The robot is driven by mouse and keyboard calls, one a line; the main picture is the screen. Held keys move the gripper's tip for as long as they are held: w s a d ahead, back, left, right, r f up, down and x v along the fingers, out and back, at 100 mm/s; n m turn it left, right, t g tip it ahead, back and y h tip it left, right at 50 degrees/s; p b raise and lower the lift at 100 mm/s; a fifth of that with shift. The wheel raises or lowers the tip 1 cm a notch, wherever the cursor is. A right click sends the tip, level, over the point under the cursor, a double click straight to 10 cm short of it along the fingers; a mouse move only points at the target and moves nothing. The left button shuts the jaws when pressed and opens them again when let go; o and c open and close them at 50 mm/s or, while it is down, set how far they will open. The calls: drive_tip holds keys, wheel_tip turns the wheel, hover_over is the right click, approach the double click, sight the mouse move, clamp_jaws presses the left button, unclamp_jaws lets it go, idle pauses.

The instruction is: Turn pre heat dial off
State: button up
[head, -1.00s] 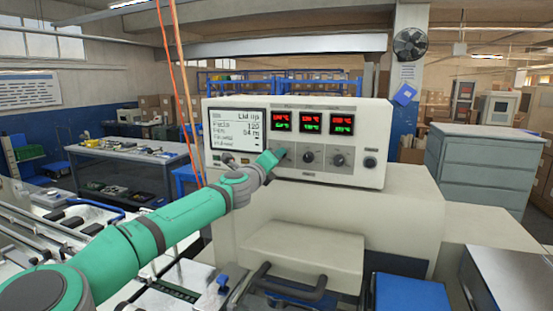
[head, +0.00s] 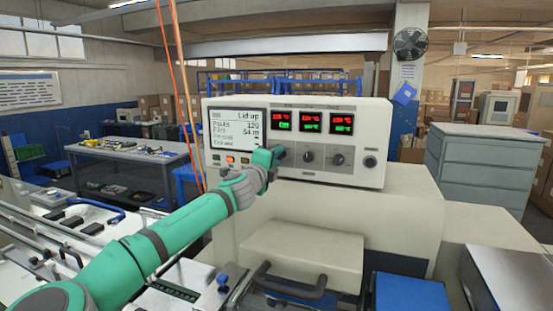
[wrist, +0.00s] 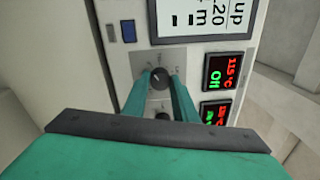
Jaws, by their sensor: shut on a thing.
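The control panel (head: 345,176) is a cream box with a screen, three red-and-green displays and a row of black dials. My gripper (head: 277,153) is at the leftmost dial, under the first display, and hides it in the head view. In the wrist view my gripper (wrist: 160,75) has its two green fingers on either side of this black dial (wrist: 160,78), shut on it. The dial's pale pointer mark aims toward the upper left there. The first display (wrist: 219,72) beside it shows red digits over green text. The dial labels are too small to read.
Two more dials (head: 308,157) (head: 338,160) and a black knob (head: 370,162) sit to the right. The screen (head: 238,130) and lit buttons (head: 231,159) are to the left.

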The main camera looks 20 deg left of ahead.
drive_tip(key=o, duration=1)
drive_tip(key=shift+o, duration=0.2)
drive_tip(key=s, duration=1.1)
drive_tip(key=shift+a+f, duration=0.3)
drive_tip(key=shift+a, duration=0.05)
drive_tip(key=shift+w, duration=0.1)
